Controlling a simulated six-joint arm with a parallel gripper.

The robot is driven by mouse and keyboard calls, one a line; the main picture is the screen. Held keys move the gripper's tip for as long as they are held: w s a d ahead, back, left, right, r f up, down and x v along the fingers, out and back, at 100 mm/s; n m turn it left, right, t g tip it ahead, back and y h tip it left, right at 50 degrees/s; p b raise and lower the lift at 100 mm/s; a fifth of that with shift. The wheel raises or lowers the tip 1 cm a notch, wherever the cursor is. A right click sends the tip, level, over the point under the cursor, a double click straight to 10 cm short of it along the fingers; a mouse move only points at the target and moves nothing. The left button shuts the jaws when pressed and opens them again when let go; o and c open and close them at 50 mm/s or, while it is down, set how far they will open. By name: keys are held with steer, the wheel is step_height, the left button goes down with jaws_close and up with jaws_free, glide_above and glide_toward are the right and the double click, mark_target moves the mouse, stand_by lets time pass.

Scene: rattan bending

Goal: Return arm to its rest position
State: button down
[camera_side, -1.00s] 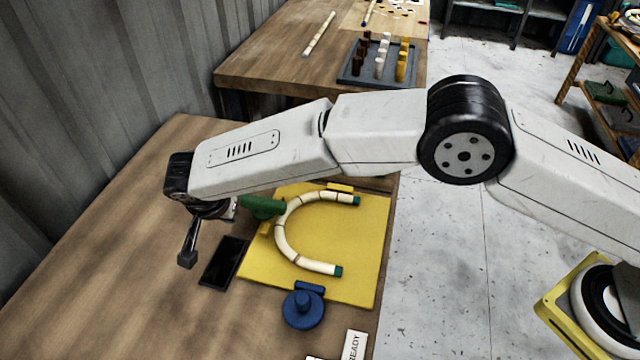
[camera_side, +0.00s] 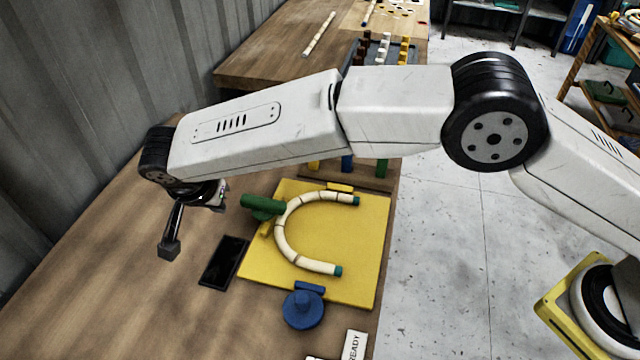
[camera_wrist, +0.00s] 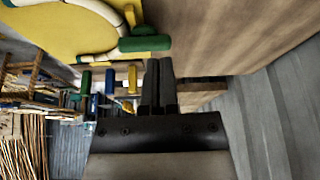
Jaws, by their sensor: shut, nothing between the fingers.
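My gripper (camera_side: 169,248) is shut and empty, held above the wooden table to the left of the yellow board. In the wrist view its two dark fingers (camera_wrist: 160,75) lie side by side with nothing between them. My arm stretches across the side view from the right. A cream rattan piece (camera_side: 282,232) bent into a U lies on the yellow board (camera_side: 350,265), with teal ends toward the right. A green clamp (camera_side: 262,205) sits at its curve; it also shows in the wrist view (camera_wrist: 145,43).
A dark flat pad (camera_side: 223,262) lies left of the board. A blue knob (camera_side: 303,310) and a white READY card (camera_side: 353,345) are near the front. Behind my arm, a second wooden table (camera_side: 260,70) holds a peg tray. A corrugated wall (camera_side: 90,80) bounds the left.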

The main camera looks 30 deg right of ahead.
steer(key=s+d+r+n+g+y, duration=0.1)
steer(key=d+n, duration=0.1)
steer(key=d, duration=1)
steer(key=s+d+r+n+y, duration=0.1)
steer(key=d+r+n, duration=0.15)
steer(key=d, duration=1.05)
steer(key=s+d+f+n, duration=0.2)
steer(key=s+d+n, duration=0.1)
steer(key=s+d, duration=1.2)
steer(key=shift+s+d+f+y, duration=0.3)
steer(key=shift+s+y, duration=0.1)
steer(key=shift+s, duration=0.4)
